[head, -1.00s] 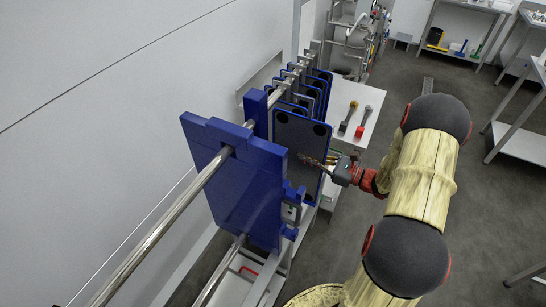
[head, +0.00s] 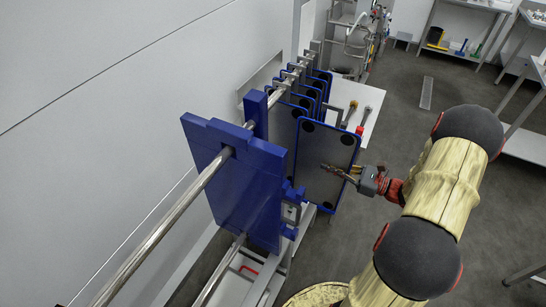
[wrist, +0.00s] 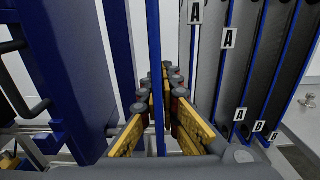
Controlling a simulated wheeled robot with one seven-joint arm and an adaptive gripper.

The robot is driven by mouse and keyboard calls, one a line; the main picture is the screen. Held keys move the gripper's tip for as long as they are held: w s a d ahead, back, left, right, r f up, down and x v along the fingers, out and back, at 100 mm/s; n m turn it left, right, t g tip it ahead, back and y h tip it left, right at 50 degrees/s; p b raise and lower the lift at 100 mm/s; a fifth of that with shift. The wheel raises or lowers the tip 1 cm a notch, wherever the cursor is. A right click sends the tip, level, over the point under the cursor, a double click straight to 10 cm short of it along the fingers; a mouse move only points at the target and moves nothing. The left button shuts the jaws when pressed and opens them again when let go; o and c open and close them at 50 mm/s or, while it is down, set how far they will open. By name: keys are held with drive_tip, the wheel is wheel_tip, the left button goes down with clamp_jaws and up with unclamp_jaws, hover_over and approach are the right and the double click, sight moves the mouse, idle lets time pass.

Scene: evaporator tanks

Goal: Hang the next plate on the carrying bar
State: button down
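In the head view my gripper (head: 338,170) is at the face and right edge of a dark grey plate with a blue rim (head: 325,190). The wrist view shows the fingers (wrist: 163,95) on both sides of this plate's thin blue edge (wrist: 154,50), closed on it. Other blue-rimmed plates (head: 283,130) hang in a row from the steel bar behind the held plate. Contact between the held plate's far side and its surroundings is hidden.
A thick blue end plate (head: 232,190) stands on the left, with the bar running through it. A lower rail (head: 222,270) runs beneath. A white table (head: 345,97) with brushes stands behind. Labelled plates (wrist: 229,60) are close on the wrist view's right. Open floor lies right.

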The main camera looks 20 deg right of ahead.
drive_tip(key=v, duration=0.4)
drive_tip(key=shift+s+d, duration=0.1)
drive_tip(key=shift+d, duration=0.05)
idle(0.4)
